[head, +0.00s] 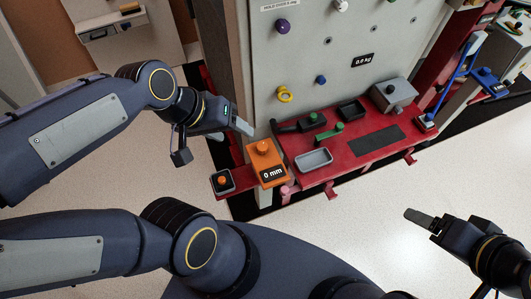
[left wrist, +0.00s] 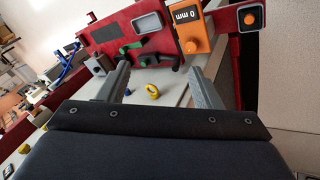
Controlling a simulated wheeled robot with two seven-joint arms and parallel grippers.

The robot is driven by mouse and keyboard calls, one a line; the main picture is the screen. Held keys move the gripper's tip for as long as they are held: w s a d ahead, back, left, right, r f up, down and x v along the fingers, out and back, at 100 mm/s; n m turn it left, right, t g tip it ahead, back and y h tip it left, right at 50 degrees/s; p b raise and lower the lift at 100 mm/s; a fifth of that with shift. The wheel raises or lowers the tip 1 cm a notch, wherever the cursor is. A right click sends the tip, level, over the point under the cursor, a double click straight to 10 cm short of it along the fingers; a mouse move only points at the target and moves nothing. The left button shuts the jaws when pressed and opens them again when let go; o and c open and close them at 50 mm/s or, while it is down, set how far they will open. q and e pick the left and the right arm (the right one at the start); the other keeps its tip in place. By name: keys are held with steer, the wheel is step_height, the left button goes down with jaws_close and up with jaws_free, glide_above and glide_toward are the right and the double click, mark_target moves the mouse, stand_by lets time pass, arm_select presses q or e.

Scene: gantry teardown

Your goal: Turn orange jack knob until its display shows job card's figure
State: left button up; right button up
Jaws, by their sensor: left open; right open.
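The orange jack (head: 267,168) stands at the left end of the red shelf, with an orange knob (head: 262,147) on it and a black display reading "0 mm" (head: 272,173). In the left wrist view the jack (left wrist: 193,32) and its knob (left wrist: 190,47) show at the top, beyond the fingers. My left gripper (head: 245,127) is open and empty, just up and left of the knob, apart from it; its two fingers show in the left wrist view (left wrist: 160,85). My right gripper (head: 425,217) is at the lower right over the floor, well away from the jack. I cannot make out the job card.
The red shelf (head: 350,165) holds a grey tray (head: 313,159), green-handled tools, a black bin and a grey box (head: 394,95). A small box with an orange button (head: 222,181) sits left of the jack. Behind is a grey panel with coloured knobs and a "0.0 kg" display (head: 362,60).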

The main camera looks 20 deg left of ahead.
arm_select(q)
steer(key=w+f+n+g+b, duration=0.2)
steer(key=w+f+n+b, duration=0.1)
steer(key=w+f, duration=0.6)
steer(key=n+g+y+b, duration=0.2)
steer(key=n+y, duration=0.1)
steer(key=y, duration=0.1)
glide_above(262, 146)
step_height(262, 146, down, 14)
steer(key=shift+f, duration=0.25)
step_height(262, 146, down, 8)
steer(key=shift+r+b, duration=0.1)
steer(key=shift+b, duration=0.4)
steer(key=c, duration=1)
